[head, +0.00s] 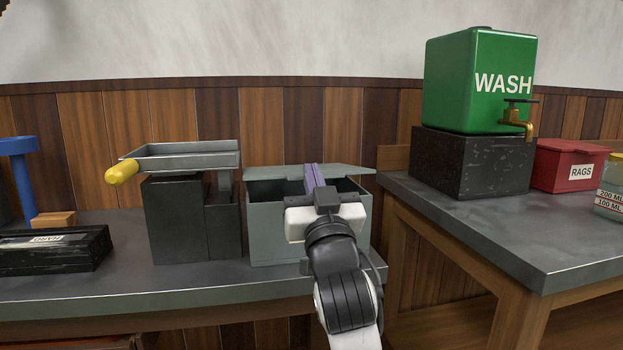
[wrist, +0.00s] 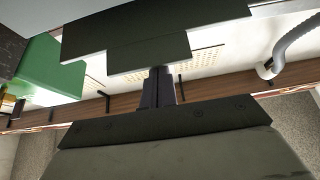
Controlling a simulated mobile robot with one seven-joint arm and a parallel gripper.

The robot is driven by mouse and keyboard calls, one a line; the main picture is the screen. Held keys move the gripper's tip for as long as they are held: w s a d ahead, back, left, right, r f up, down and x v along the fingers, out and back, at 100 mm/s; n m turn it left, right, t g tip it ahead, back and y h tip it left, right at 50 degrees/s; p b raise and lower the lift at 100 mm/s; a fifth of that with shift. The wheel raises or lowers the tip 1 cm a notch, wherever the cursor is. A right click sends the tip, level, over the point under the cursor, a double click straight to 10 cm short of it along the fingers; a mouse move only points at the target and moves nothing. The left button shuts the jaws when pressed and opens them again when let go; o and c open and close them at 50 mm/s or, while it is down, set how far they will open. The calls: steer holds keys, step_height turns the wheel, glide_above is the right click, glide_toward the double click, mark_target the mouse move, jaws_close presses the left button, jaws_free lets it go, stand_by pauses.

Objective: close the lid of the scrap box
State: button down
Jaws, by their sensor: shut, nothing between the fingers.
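The scrap box (head: 270,240), a grey-green box, appears to be the one on the left bench behind my gripper. Its dark inside shows below the lid (head: 350,171), a thin grey-green panel standing open along the back. My gripper (head: 312,168) is in front of the box, fingers pointing away and overlapping the lid in the head view. Its fingers are together and empty; they also show in the wrist view (wrist: 158,72). A grey-green panel with screws fills the bottom of the wrist view; I cannot tell which part it is. Contact with the lid cannot be told.
A dark block with a grey tray (head: 190,155) and yellow-ended handle (head: 121,172) stands close left of the box. The right bench (head: 480,215) holds a green wash tank (head: 475,100) and a red rags box (head: 560,165). A black case (head: 55,250) lies far left.

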steer(key=shift+t, duration=0.4)
steer(key=f+b, duration=0.1)
steer(key=f, duration=0.1)
steer(key=f+b, duration=0.1)
steer(key=f, duration=0.1)
steer(key=f+b, duration=0.1)
steer(key=shift+s+f+b, duration=0.25)
steer(key=shift+f+b, duration=0.1)
steer(key=shift+f, duration=0.05)
